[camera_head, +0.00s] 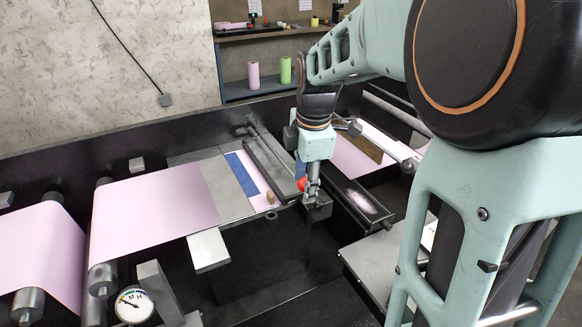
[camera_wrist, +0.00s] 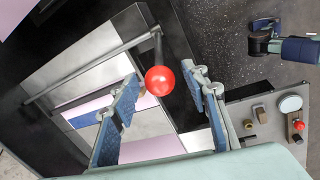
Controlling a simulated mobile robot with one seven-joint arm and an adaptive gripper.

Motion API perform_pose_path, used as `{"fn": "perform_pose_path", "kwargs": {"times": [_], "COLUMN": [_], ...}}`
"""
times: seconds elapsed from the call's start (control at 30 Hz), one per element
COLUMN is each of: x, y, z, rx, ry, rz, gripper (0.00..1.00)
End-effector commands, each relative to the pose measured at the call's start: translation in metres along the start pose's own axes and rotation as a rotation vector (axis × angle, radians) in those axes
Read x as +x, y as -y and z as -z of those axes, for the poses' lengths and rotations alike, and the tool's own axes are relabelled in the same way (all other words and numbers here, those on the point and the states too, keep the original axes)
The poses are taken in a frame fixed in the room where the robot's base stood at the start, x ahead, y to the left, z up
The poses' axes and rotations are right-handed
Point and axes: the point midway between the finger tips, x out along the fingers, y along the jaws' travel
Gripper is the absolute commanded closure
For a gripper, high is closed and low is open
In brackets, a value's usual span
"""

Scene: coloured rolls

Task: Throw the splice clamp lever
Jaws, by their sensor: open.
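The splice clamp lever ends in a red ball knob (camera_wrist: 160,81), with a dark arm rising behind it to a long metal bar (camera_wrist: 85,67) in the wrist view. My gripper (camera_wrist: 165,95) is open, with its two blue-padded fingers on either side of the knob. I cannot tell whether a finger touches it. In the head view the knob (camera_head: 302,184) shows just left of my gripper (camera_head: 313,195), and the fingers partly hide the lever. The clamp bar (camera_head: 270,165) lies across the splice table beside it.
Pink web (camera_head: 150,215) runs over rollers at the left, with a blue strip (camera_head: 241,174) on the splice plate. A gauge (camera_head: 133,304) stands at the front left. A shelf (camera_head: 268,90) with coloured rolls is at the back. A dark open gap lies in front of the clamp.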

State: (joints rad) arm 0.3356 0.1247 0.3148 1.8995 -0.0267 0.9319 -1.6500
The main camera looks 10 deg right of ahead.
Motion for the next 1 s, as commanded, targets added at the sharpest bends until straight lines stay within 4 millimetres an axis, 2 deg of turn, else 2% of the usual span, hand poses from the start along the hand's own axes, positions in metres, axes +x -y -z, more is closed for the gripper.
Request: {"fn": "perform_pose_path", "kwargs": {"times": [0.1, 0.4, 0.77, 1.0], "x": [0.0075, 0.0086, 0.0084, 0.0082], "y": [0.0005, 0.0, -0.0001, -0.0001], "z": [0.0002, 0.0002, 0.0002, 0.0001], "rx": [0.0, 0.0, 0.001, 0.001], "ry": [0.0, 0.0, 0.0, -0.001], "rz": [0.001, -0.001, -0.001, -0.001], "gripper": [0.58, 0.59, 0.99, 1.0]}}
